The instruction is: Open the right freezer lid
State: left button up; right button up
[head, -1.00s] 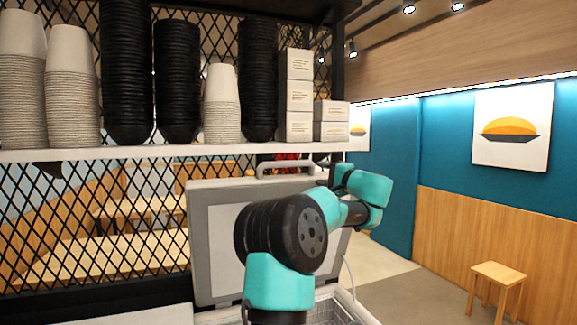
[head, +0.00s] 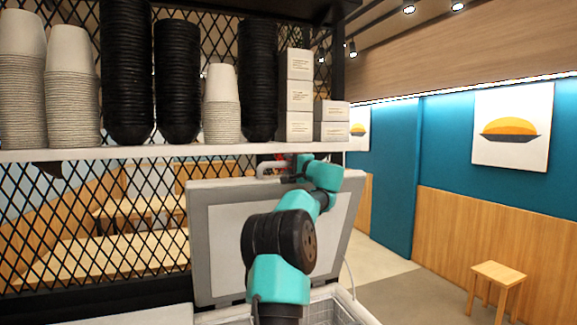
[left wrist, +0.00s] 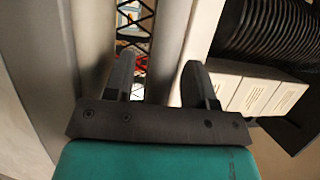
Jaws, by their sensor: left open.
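The freezer lid (head: 200,225) stands upright, raised at the back of the freezer (head: 345,300), in the head view. A light metal handle (head: 262,168) is on its top edge, with its right part hidden by my arm. My left gripper (head: 288,170) is at the handle's right part; whether it touches it is unclear. In the left wrist view, the left gripper (left wrist: 160,85) has its two dark fingers apart, with a grey bar, likely the handle, passing behind or between them. My right gripper is out of view.
A white shelf (head: 120,153) above carries stacked black bowls (head: 127,75), white cups (head: 72,100) and small white boxes (head: 299,95), close over the lid. The boxes also show beside the gripper in the left wrist view (left wrist: 250,95). A black mesh (head: 150,225) stands behind.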

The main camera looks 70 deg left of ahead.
pick_arm(q)
jog(key=shift+s+a, duration=0.1)
jog(key=shift+a, duration=0.15)
jog(key=shift+c, duration=0.5)
grip_shut()
